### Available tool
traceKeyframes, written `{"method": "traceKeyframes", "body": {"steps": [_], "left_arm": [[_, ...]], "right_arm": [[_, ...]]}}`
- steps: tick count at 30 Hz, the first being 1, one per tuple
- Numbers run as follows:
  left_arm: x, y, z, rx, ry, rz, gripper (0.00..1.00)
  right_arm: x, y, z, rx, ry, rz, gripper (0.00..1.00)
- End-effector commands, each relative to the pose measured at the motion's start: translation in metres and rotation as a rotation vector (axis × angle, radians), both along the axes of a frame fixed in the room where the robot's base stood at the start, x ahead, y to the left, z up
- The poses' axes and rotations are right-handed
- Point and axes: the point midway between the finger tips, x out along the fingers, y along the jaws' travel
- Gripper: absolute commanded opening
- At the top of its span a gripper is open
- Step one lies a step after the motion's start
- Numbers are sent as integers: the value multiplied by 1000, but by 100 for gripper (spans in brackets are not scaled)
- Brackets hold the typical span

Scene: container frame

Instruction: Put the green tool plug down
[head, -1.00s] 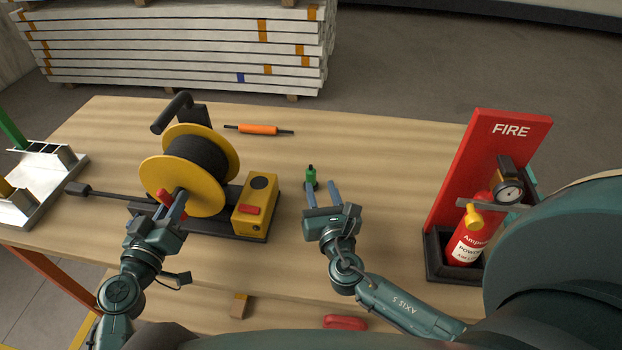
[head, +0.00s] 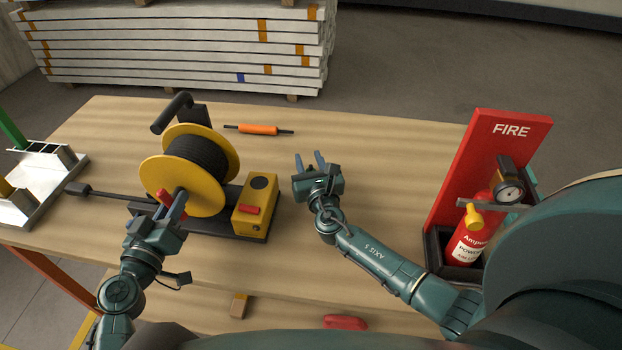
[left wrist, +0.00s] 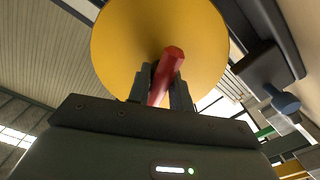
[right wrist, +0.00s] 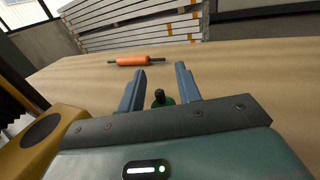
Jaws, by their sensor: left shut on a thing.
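The green tool plug (right wrist: 167,101) with a black top shows low between the two fingers of my right gripper (right wrist: 160,72) in the right wrist view. Those fingers are spread, with a gap on both sides of the plug's black top. In the head view my right gripper (head: 309,157) is over the table right of the reel base and hides the plug. Whether the plug's base touches the table is hidden. My left gripper (head: 173,205) is shut on the red crank handle (left wrist: 167,75) in front of the yellow reel disc (left wrist: 120,40).
The cable reel (head: 185,200) and yellow box (head: 256,205) stand left of my right gripper. An orange tool (head: 258,129) lies further back on the table (head: 400,150). A red fire stand (head: 500,150) with an extinguisher (head: 474,235) is at right. The table between is clear.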

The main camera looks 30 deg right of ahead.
Motion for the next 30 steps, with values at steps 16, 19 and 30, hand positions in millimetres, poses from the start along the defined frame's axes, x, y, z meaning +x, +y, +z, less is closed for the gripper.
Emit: {"method": "traceKeyframes", "body": {"steps": [16, 19, 30], "left_arm": [[-1, 1, -4, 3, 6, 1, 0], [-1, 1, -4, 3, 6, 1, 0], [-1, 1, -4, 3, 6, 1, 0]], "right_arm": [[2, 0, 0, 0, 0, 0, 10], [2, 0, 0, 0, 0, 0, 2], [2, -1, 0, 0, 0, 0, 0]]}}
